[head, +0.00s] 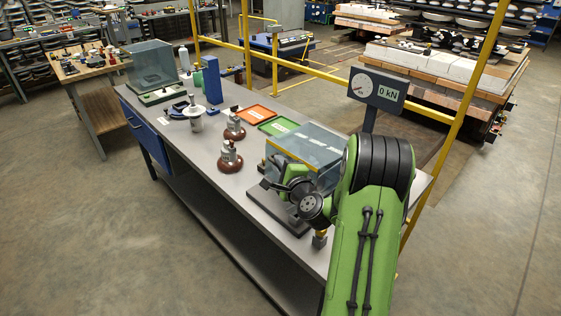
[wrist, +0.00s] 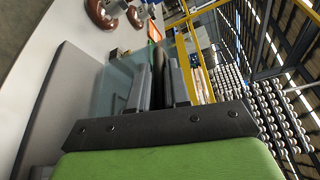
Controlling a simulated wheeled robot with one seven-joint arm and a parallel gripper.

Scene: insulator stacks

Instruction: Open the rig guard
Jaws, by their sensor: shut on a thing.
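The rig guard (head: 322,148) is a clear, tinted box with a yellow strip along its front top edge. It stands over a dark base plate at the near right end of the bench and looks lowered. In the wrist view its clear panel (wrist: 120,72) shows beside the fingers. My gripper (head: 272,170) is at the guard's front left side. In the wrist view my gripper (wrist: 160,82) is shut on a dark upright bar (wrist: 158,62), which looks like the guard's handle. My arm hides the guard's right part and part of the base.
A gauge reading 0 kN (head: 378,91) stands behind the guard. Two brown insulators (head: 230,160), a green tray (head: 278,126) and an orange tray (head: 254,115) lie farther along the bench (head: 200,148). Yellow rails (head: 468,100) run behind. A second clear box (head: 153,65) is at the far end.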

